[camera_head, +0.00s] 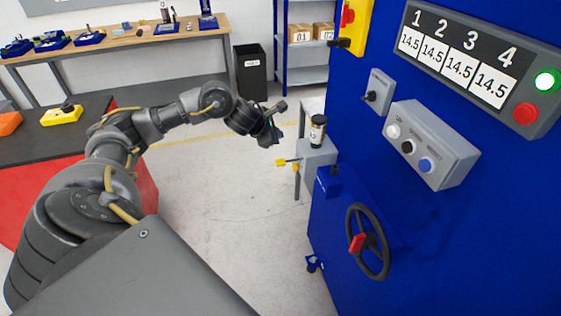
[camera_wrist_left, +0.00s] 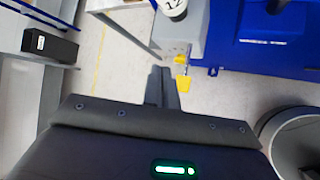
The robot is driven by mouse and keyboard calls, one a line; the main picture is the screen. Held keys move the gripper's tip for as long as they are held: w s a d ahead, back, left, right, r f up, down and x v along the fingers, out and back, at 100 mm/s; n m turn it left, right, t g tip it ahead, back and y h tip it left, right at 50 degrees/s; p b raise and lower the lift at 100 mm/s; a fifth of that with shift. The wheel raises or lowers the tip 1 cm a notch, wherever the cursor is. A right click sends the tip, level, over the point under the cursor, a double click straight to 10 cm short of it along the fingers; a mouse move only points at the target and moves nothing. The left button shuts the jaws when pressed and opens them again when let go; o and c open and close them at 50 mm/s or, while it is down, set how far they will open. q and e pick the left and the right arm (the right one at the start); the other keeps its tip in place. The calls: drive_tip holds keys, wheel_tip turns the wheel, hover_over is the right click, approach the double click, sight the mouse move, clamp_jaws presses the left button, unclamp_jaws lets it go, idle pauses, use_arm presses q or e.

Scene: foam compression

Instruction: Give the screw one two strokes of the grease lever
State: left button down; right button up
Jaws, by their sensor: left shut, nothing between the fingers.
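The grease lever (camera_head: 281,162) has a yellow grip on a thin dark rod and sticks out to the left from a grey lubricator box (camera_head: 316,154). A dark-capped jar with a pale label (camera_head: 317,131) stands on the box. My left gripper (camera_head: 275,138) is shut and empty, a little above and left of the lever, apart from it. In the left wrist view, the shut fingers (camera_wrist_left: 161,72) point toward the box, with the yellow lever grip (camera_wrist_left: 183,84) just right of them. My right gripper is not in view.
The blue machine (camera_head: 440,230) fills the right side, with a handwheel (camera_head: 367,242), a button box (camera_head: 430,145) and a display panel numbered 1 to 4 (camera_head: 470,65). A black bin (camera_head: 251,72) and blue shelves stand behind. The floor left of the box is clear.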

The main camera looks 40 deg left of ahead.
use_arm(q)
drive_tip(key=shift+f, duration=0.15)
drive_tip(key=b, duration=0.6)
hover_over(278, 163)
wheel_tip(278, 163, down, 8)
drive_tip(key=shift+a+r, duration=0.1)
drive_tip(key=shift+r, duration=0.1)
drive_tip(key=shift+f+b, duration=0.55)
drive_tip(key=shift+b, duration=0.05)
drive_tip(key=shift+r, duration=0.1)
idle(1.0)
drive_tip(key=shift+f+b, duration=0.45)
drive_tip(key=shift+b, duration=0.05)
